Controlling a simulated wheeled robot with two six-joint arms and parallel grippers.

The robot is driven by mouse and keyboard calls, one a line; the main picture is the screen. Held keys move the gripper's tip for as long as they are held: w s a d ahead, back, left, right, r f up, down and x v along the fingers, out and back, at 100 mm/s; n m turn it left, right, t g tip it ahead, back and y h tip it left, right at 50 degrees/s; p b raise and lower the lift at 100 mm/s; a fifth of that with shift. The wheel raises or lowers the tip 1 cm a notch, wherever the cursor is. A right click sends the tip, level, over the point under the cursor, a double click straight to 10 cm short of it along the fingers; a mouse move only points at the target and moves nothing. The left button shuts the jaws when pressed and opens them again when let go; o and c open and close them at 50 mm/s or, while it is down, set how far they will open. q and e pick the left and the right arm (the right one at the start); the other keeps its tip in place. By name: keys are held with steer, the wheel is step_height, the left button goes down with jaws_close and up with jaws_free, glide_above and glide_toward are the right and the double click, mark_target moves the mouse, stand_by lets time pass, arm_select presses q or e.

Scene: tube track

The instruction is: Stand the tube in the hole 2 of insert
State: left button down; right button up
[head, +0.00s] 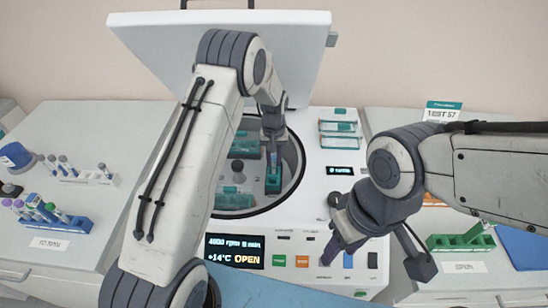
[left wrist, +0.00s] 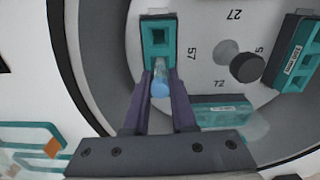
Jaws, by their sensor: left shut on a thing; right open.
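The tube (left wrist: 160,80) is clear with a blue end towards the wrist camera. My left gripper (left wrist: 160,88) is shut on it, inside the open centrifuge. The teal insert (left wrist: 146,28) lies just beyond the fingertips. One of its holes shows as an empty dark square; the tube's far end is over or in the nearer part of the insert, and I cannot tell how deep. In the head view the tube (head: 273,158) is upright at the insert (head: 273,184), below my left gripper (head: 273,138). My right gripper (head: 338,245) is open and empty over the centrifuge's front panel.
The rotor (left wrist: 205,65) carries other teal inserts, one at the right (left wrist: 297,55). The centrifuge lid (head: 150,40) stands open behind. Racks with several tubes (head: 50,212) are on the left bench. A green rack (head: 460,240) is on the right bench.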

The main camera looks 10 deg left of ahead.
arm_select(q)
steer(key=c, duration=0.7)
jaws_free()
steer(key=shift+f, duration=0.1)
steer(key=shift+o, duration=0.2)
step_height(320, 180, up, 10)
steer(key=shift+f+b, duration=0.15)
steer(key=shift+b, duration=0.95)
steer(key=shift+r, duration=0.4)
